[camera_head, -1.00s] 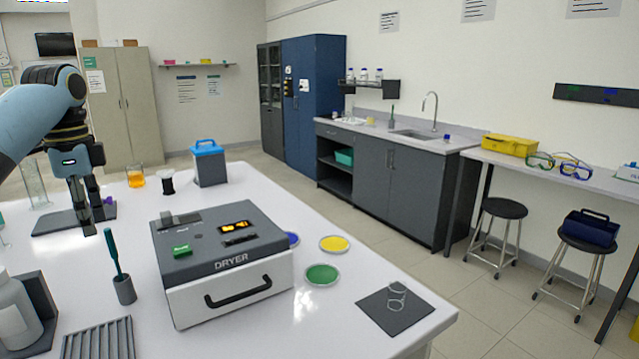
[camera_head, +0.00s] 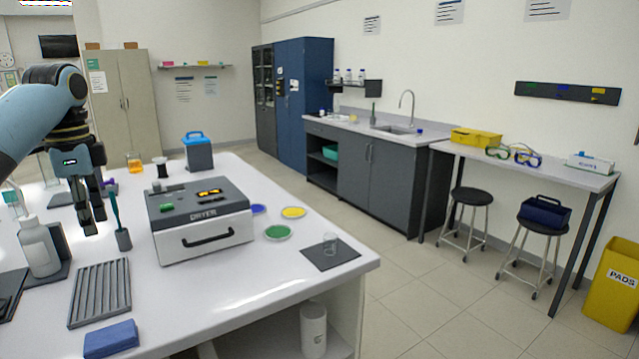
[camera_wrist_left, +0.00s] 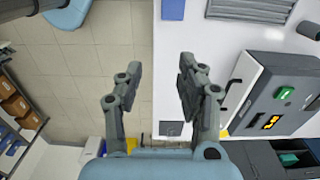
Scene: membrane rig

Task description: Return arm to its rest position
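My left arm comes in from the left in the head view, bent downward. My right gripper shows in neither view.
Green (camera_head: 278,232) and yellow (camera_head: 293,212) dishes and a dark mat (camera_head: 330,255) lie right of the dryer. Floor is open beyond.

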